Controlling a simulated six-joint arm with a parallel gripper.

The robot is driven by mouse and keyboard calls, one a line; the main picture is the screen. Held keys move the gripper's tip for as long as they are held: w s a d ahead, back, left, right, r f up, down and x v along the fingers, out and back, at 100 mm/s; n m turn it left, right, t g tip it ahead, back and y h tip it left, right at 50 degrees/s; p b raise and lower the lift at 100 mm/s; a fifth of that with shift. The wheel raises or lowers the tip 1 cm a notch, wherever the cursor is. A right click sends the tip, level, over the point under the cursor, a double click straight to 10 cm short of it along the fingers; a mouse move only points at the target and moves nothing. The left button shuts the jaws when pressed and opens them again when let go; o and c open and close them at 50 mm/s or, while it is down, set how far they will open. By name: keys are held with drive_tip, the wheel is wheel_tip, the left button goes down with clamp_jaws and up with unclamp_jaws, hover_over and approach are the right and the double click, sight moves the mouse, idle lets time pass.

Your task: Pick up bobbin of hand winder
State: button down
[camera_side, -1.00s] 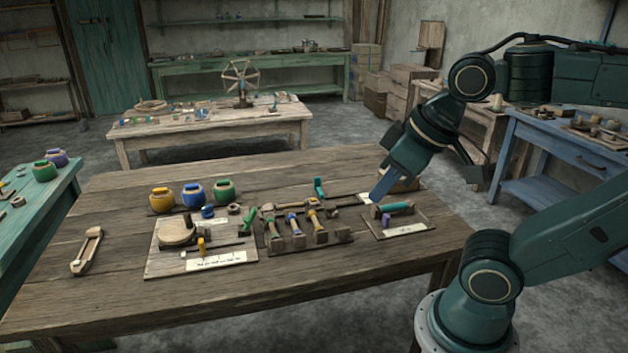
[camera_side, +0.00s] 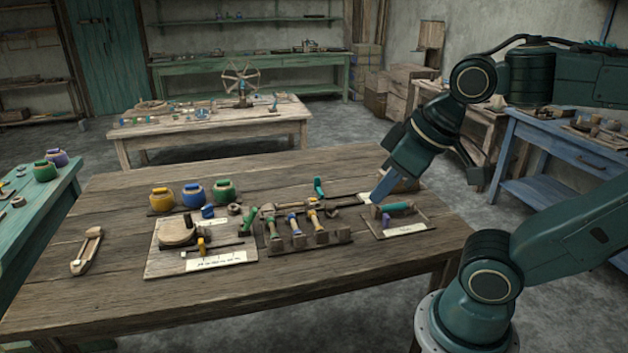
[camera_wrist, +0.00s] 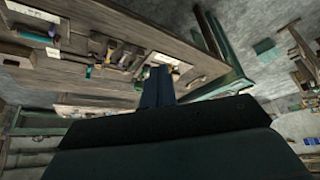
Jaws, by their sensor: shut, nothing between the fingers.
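No part is clearly readable as the hand winder. A small board (camera_side: 416,218) with a white label on the table's right side carries a teal rod-like piece (camera_side: 398,207) and a small purple piece (camera_side: 386,219), which may be a bobbin. A larger board (camera_side: 160,268) holds a round wooden disc (camera_side: 177,232) and a small yellow bobbin-like piece (camera_side: 201,246). My gripper (camera_side: 376,199) is shut and empty, pointing down and left by the small board's far left corner. Its height is hard to judge. In the wrist view its fingers (camera_wrist: 158,84) are together.
A rack (camera_side: 320,243) of several wooden-handled tools stands between the boards. Yellow (camera_side: 162,200), blue (camera_side: 194,195) and green (camera_side: 224,192) jars line the back. A wooden shuttle (camera_side: 87,252) lies at left. The table's front (camera_side: 200,315) is clear.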

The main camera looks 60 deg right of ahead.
drive_tip(key=c, duration=2.2)
unclamp_jaws()
unclamp_jaws()
drive_tip(key=w+d+m+h, duration=0.1)
drive_tip(key=w+d+m, duration=0.1)
drive_tip(key=w+d, duration=0.35)
drive_tip(key=w+d+f+m+g, duration=0.1)
drive_tip(key=w+d, duration=0.1)
drive_tip(key=w, duration=0.7)
drive_tip(key=w+d+m+h, duration=0.1)
drive_tip(key=w+d+m, duration=0.15)
drive_tip(key=w, duration=0.55)
drive_tip(key=w+d+f+m, duration=0.1)
drive_tip(key=w+d+f, duration=0.5)
drive_tip(key=d+f, duration=0.2)
drive_tip(key=w+d+f+m+g+h, duration=0.1)
drive_tip(key=w+d+f+m, duration=0.1)
drive_tip(key=w+d+f, duration=0.4)
drive_tip(key=d+f, duration=0.3)
drive_tip(key=f, duration=0.1)
drive_tip(key=shift+d, duration=0.15)
